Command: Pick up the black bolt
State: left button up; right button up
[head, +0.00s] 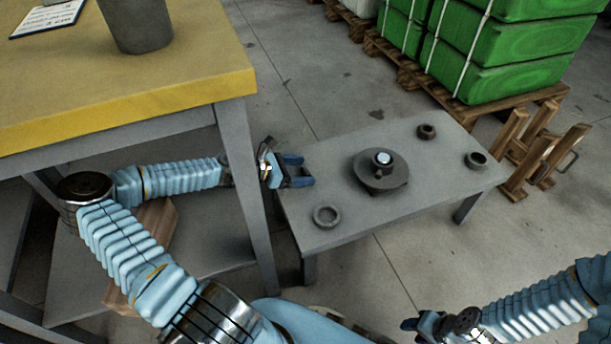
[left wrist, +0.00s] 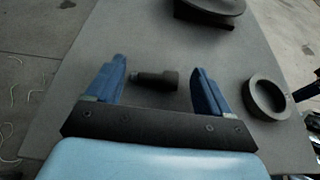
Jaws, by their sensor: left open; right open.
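The black bolt (left wrist: 157,80) lies on its side on the low grey table (head: 336,158), seen in the left wrist view. Its thick head points right and its thinner shank left. My left gripper (head: 304,171) is open above the table's left end. In the left wrist view, the bolt shows between the two blue fingers (left wrist: 163,88), apart from both. Its height below the fingertips is hard to tell. In the head view the bolt is not visible, apparently hidden by the left gripper. My right gripper (head: 408,324) is open and empty at the lower right, away from the table.
On the low table are a flanged disc with a hub (head: 382,178), a grey ring (head: 326,223) near the bolt, another ring (head: 475,165) and a small brown ring (head: 427,132). A yellow-topped bench (head: 190,80) stands close left. Green sacks (head: 515,50) and a wooden stand (head: 540,160) are beyond.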

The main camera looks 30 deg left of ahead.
pick_arm(q)
jog(key=c, duration=1)
